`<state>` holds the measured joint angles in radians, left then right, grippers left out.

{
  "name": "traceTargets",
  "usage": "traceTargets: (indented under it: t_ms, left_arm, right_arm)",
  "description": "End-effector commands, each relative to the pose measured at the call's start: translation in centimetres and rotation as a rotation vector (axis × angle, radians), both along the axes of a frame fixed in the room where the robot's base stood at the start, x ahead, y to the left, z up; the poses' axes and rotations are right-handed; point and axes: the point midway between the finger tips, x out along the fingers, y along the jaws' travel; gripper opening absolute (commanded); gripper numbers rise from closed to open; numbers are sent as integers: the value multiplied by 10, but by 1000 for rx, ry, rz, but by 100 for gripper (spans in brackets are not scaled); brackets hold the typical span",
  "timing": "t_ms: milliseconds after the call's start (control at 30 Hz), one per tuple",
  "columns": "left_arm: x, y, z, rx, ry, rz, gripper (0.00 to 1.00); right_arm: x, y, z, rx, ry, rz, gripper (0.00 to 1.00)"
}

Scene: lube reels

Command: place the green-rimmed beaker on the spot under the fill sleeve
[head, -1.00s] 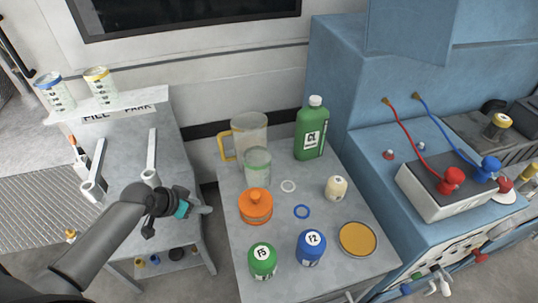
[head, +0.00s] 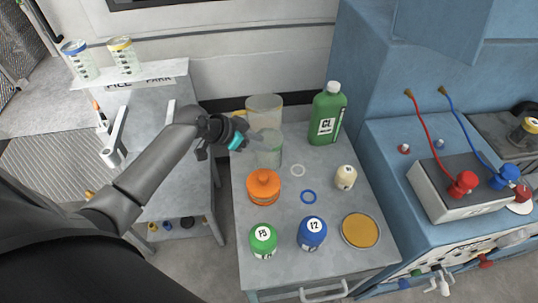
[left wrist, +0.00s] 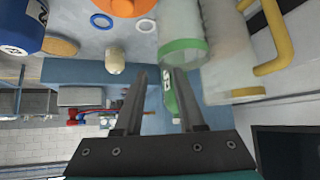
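The green-rimmed beaker (head: 269,155) stands on the cart top, clear, in front of a clear jug. In the left wrist view the beaker (left wrist: 180,18) shows its green rim just beyond my fingertips. My left gripper (left wrist: 160,75) is open with nothing between its fingers. In the head view the left gripper (head: 252,138) is beside the beaker's upper left; I cannot tell whether they touch. The stand marked FILL and PARK (head: 150,77) is at the left. A grey ring-ended arm (head: 113,150) shows there; my arm hides much of the stand. My right gripper is not in view.
The jug (head: 265,108) with a yellow handle is close behind the beaker. A green CL bottle (head: 327,115) is to the right. Blue-rimmed (head: 80,60) and yellow-rimmed (head: 123,56) beakers stand on the stand's shelf.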

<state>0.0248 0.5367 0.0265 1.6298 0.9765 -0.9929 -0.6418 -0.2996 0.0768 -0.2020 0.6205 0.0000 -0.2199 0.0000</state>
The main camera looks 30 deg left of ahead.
Motion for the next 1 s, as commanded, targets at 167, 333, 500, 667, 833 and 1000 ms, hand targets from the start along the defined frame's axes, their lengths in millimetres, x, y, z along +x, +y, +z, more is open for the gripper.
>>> traceTargets:
  t_ms: [167,333,500,667,833,1000]
  left_arm:
    - [6,-4,-7,-2,0,-1,39]
    - [15,-9,-19,-4,2,0,39]
    - [28,-15,-35,-3,1,1,39]
    - [34,-19,-43,-1,0,-1,39]
    - [35,-20,-44,1,1,-1,39]
    - [35,-20,-44,1,1,-1,31]
  right_arm:
    - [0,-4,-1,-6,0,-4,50]
    - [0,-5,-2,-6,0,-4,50]
    - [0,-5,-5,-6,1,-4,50]
    - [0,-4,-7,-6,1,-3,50]
    - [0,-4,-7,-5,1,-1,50]
    - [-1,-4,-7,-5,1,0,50]
